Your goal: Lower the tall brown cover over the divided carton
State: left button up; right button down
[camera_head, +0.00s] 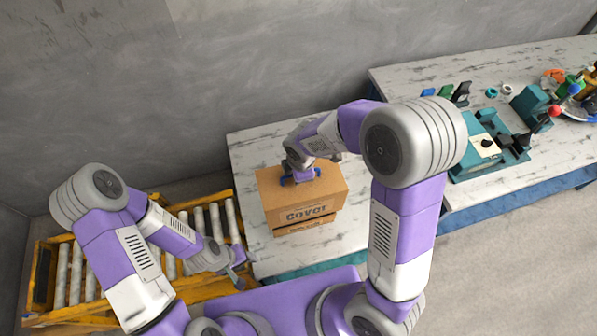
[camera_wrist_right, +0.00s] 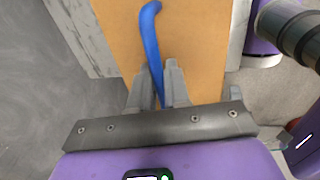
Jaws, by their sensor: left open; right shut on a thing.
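The brown cover (camera_head: 308,212), printed "Cover", sits over the divided carton (camera_head: 305,229) on the marble-look table. Only a low strip of the carton shows under the cover's lower front edge; its inside is hidden. My right gripper (camera_head: 299,178) is on top of the cover, shut on its blue handle. The right wrist view shows the blue handle (camera_wrist_right: 150,40) between the fingers (camera_wrist_right: 161,80), with the cover's flat brown top (camera_wrist_right: 192,45) behind it. My left gripper (camera_head: 240,265) is open and empty, left of the table's front part.
A roller conveyor (camera_head: 62,275) with a yellow frame stands at the left. A second table (camera_head: 400,82) at the right holds a teal fixture (camera_head: 488,145) and several small coloured parts. The near table (camera_head: 250,150) is bare around the carton. A grey wall stands behind.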

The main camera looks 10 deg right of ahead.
notch_tip(320, 180, down, 12)
jog(key=s+b, duration=0.1)
jog(key=b, duration=1)
jog(key=shift+f, duration=0.2)
dwell(1.4)
jog(key=shift+s, duration=0.1)
jog(key=c, duration=0.5)
grip_release()
jog(key=r+p, duration=0.2)
jog(key=w+r+p, duration=0.1)
jog(key=r, duration=0.1)
jog(key=shift+w+p, duration=0.15)
jog(key=shift+p, duration=0.2)
jog(key=shift+r+p, duration=1.25)
jog(key=shift+r, duration=0.25)
